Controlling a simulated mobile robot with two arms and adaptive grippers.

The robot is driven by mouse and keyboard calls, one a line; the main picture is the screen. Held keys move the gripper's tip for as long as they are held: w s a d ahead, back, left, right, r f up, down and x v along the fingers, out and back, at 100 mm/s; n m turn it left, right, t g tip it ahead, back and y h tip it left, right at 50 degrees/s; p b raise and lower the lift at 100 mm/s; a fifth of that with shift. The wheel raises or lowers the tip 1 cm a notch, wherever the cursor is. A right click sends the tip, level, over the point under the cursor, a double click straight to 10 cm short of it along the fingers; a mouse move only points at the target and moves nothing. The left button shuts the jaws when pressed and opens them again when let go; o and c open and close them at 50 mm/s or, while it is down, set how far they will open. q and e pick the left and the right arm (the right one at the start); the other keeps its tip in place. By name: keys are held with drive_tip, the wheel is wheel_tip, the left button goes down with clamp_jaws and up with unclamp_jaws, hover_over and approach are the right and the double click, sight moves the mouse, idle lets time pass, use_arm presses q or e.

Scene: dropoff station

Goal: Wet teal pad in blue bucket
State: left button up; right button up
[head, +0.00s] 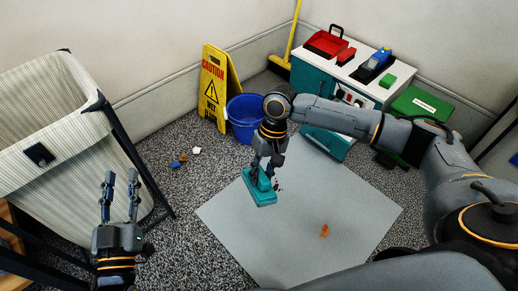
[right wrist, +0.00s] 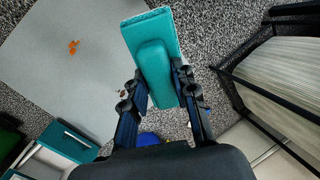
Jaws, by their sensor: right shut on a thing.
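The teal pad (head: 263,197) is a flat block with a raised grip on its back. In the head view my right gripper (head: 264,170) is shut on it, above or at the grey mat; I cannot tell whether they touch. In the right wrist view the fingers (right wrist: 162,88) sit on both sides of the raised grip of the pad (right wrist: 150,35). The blue bucket (head: 240,129) stands on the carpet behind my right gripper, partly hidden by the arm; a bit of blue shows in the right wrist view (right wrist: 148,138). My left gripper (head: 120,178) is open and empty at the left.
A yellow caution sign (head: 211,92) stands beside the bucket. A white-topped teal cabinet (head: 318,65) carries a red dustpan and other items. Orange bits (head: 324,231) lie on the grey mat (head: 300,255). A cloth-sided cart (head: 55,115) stands left. Small scraps (head: 180,161) lie on the carpet.

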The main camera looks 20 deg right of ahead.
drive_tip(key=shift+f, duration=2.45)
wheel_tip(320, 180, down, 14)
drive_tip(key=b, duration=0.5)
idle(0.9)
wheel_tip(320, 180, up, 4)
drive_tip(key=p, duration=0.5)
idle(1.1)
